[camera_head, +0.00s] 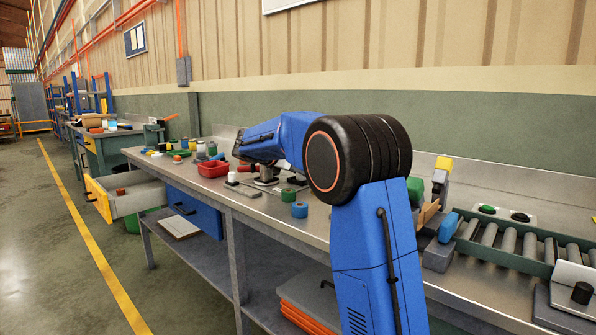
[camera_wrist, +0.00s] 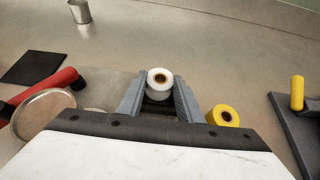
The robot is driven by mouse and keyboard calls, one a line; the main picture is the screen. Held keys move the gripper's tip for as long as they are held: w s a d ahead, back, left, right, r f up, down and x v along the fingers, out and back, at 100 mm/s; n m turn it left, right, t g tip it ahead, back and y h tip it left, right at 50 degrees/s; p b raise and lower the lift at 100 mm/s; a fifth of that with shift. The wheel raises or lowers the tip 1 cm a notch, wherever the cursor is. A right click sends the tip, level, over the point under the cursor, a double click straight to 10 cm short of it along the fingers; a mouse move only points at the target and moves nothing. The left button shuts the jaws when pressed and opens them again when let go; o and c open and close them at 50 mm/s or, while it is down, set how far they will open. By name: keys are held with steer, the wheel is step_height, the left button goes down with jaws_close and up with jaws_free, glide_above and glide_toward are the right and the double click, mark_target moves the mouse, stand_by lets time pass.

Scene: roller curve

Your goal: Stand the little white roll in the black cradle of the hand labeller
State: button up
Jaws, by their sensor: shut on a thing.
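The little white roll (camera_wrist: 159,78), with a brown core, sits between the two grey fingers of my gripper (camera_wrist: 159,92) in the wrist view. My gripper is shut on it, and the roll's open end faces the camera. A red tool with black ends (camera_wrist: 48,90) lies to the left in the wrist view; I cannot tell whether it is part of the hand labeller. I cannot make out the black cradle for certain. In the head view my blue arm reaches over the bench and hides much of the area around the gripper.
A yellow roll (camera_wrist: 223,115) stands right of the fingers, and a dark base with a yellow handle (camera_wrist: 297,93) lies farther right. A metal cup (camera_wrist: 80,11) is at the back. A red bin (camera_head: 213,169) and roller conveyor (camera_head: 508,240) stand on the bench (camera_head: 262,213).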

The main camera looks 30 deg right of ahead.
steer(key=o, duration=1.1)
steer(key=shift+r, duration=0.1)
steer(key=shift+r, duration=0.25)
steer(key=v, duration=1.2)
steer(key=shift+f, duration=0.15)
steer(key=shift+a, duration=0.1)
